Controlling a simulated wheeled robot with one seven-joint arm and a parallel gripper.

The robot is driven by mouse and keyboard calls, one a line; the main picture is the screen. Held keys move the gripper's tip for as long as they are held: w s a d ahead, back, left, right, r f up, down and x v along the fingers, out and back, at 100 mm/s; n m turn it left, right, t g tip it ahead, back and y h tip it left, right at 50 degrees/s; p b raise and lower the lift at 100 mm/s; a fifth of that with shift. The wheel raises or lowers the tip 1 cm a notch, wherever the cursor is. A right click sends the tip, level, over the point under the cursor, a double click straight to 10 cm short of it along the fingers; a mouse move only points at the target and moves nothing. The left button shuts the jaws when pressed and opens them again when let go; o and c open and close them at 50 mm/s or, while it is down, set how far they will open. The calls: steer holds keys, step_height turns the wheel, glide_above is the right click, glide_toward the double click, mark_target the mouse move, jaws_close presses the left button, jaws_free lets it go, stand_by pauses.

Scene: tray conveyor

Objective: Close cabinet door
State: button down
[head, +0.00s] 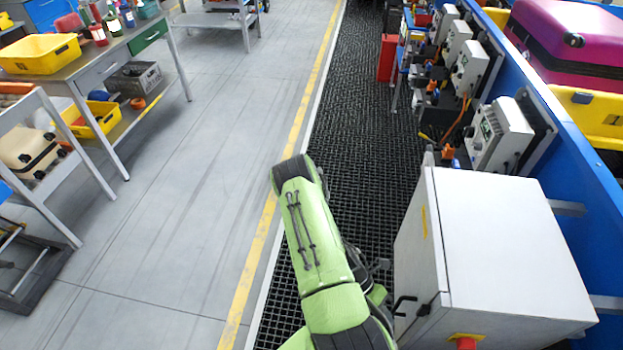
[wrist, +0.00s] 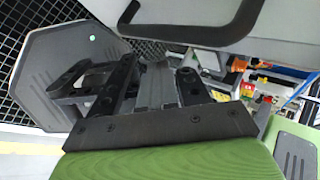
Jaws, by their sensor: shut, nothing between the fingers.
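A white-grey cabinet (head: 515,245) stands at the lower right in the head view. Its door (head: 412,255) is on the left side and carries a black handle (head: 403,303) near the bottom of the view. I cannot tell whether the door is fully flush with the frame. In the wrist view a pale grey panel of the cabinet (wrist: 285,40) fills the top, with the black handle (wrist: 190,36) crossing it. My gripper (wrist: 150,78) is shut and empty, just below the handle in that picture; contact cannot be told. In the head view my green arm hides most of the gripper.
Black grating (head: 365,130) runs along the cabinet's left, bordered by a yellow floor line (head: 300,110). Control boxes (head: 497,135) line the blue conveyor side behind the cabinet. A workbench with a yellow bin (head: 40,54) stands far left. The grey floor between is clear.

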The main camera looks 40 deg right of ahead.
steer(key=shift+w+a, duration=0.1)
steer(key=w+a+r+p, duration=0.1)
steer(key=w+a+r, duration=0.5)
steer(key=w, duration=0.3)
steer(key=shift+a+r, duration=0.3)
steer(key=shift+r, duration=0.1)
